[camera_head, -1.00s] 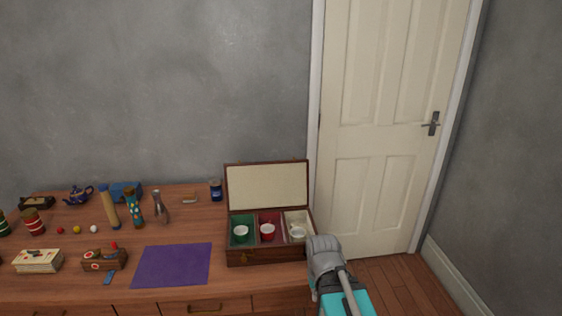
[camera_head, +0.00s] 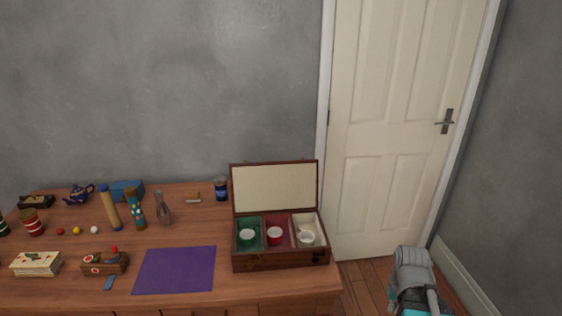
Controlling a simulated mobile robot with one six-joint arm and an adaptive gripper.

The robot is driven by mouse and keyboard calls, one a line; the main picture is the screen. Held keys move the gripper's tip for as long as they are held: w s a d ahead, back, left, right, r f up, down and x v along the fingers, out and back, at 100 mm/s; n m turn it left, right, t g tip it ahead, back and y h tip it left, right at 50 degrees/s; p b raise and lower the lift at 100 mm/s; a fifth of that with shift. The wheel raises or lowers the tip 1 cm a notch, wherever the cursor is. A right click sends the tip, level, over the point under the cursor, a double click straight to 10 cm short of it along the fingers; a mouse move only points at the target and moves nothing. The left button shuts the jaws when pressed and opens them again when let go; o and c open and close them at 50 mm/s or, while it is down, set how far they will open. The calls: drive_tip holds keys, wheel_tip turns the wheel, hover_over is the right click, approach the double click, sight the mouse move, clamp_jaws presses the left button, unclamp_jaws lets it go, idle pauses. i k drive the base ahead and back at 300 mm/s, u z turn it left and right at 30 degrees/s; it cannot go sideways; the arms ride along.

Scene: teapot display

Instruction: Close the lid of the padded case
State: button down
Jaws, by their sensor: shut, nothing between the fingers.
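The padded case (camera_head: 290,260) is a dark wooden box at the right end of the wooden table. Its lid (camera_head: 275,189) stands open and upright at the back, with its cream padded inside facing me. The box has a green, a red and a cream compartment. A white cup (camera_head: 247,237) sits in the green one, a red and white cup (camera_head: 275,235) in the red one, and a white cup (camera_head: 306,239) in the cream one. Only a grey and teal part of my arm shows at the lower right, apart from the case. My gripper's fingers are not in view.
A purple mat (camera_head: 175,270) lies left of the case. A dark blue jar (camera_head: 221,188) stands behind left, near the lid. Vases, a teapot (camera_head: 79,194) and small boxes fill the table's left. Open floor and a closed door (camera_head: 400,130) are to the right.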

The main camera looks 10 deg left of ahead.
sight(289, 185)
drive_tip(key=k, duration=0.85)
drive_tip(key=u, duration=0.7)
drive_tip(key=i, duration=1.05)
drive_tip(key=z, duration=0.05)
